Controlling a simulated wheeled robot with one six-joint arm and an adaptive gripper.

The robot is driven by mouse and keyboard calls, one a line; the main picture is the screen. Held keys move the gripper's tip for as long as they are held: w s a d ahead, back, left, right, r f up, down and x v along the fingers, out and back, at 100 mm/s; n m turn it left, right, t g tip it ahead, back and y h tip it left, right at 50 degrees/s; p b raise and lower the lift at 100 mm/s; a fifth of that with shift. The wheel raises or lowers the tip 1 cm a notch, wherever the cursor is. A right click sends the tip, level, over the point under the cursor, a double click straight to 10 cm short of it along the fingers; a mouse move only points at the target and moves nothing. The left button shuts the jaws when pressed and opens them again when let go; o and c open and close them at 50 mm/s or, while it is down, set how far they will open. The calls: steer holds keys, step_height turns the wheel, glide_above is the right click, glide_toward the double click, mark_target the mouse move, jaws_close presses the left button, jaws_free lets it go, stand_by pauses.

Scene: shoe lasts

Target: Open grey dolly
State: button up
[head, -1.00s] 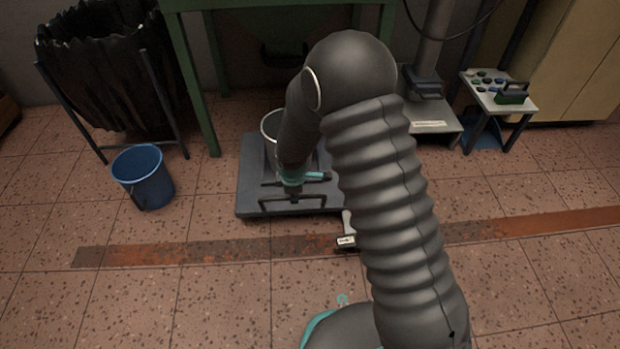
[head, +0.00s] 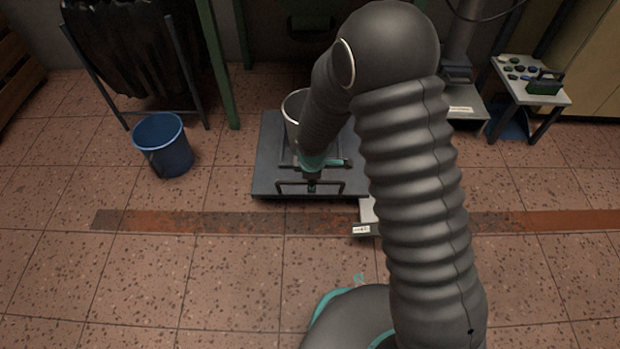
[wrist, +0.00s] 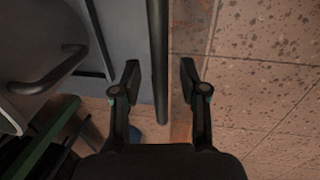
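The grey dolly (head: 270,165) is a flat dark-grey platform on the floor in the head view, partly hidden by my arm. A black bar handle (head: 288,186) runs along its front edge. My gripper (head: 312,187) points down at the middle of this handle. In the wrist view, my gripper (wrist: 159,76) is open, its two black fingers apart. The dolly's grey surface (wrist: 120,30) lies left of the bar.
A blue bucket (head: 163,145) is to the left. A grey piece with a white label (head: 368,212) lies at the dolly's front right. A small table (head: 545,95) stands right. The front-left floor is clear.

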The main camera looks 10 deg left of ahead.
steer(key=shift+r, duration=0.1)
step_height(320, 180, up, 12)
steer(key=s, duration=0.2)
steer(key=shift+d+f, duration=0.2)
steer(key=shift+d, duration=0.1)
steer(key=shift+s, duration=0.1)
stand_by(0.4)
steer(key=s+d+r+m+g+h, duration=0.1)
steer(key=s+d+r+m+g, duration=0.15)
steer(key=s+d+m, duration=0.45)
steer(key=s+d+r+m+t+p, duration=0.2)
steer(key=s+d+r+m+p, duration=0.1)
steer(key=d+r, duration=0.4)
steer(key=s+d+r+m+t+p, duration=0.2)
steer(key=d+r+m, duration=0.4)
steer(key=r, duration=0.7)
steer(key=s+d+r+m+t+p, duration=0.2)
steer(key=s+d+r+m+p, duration=0.2)
steer(key=s+d+r, duration=0.2)
step_height(320, 180, up, 4)
steer(key=d, duration=0.2)
steer(key=shift+s+d+r+m, duration=0.2)
steer(key=shift+d+r+m, duration=0.1)
steer(key=shift+m, duration=0.1)
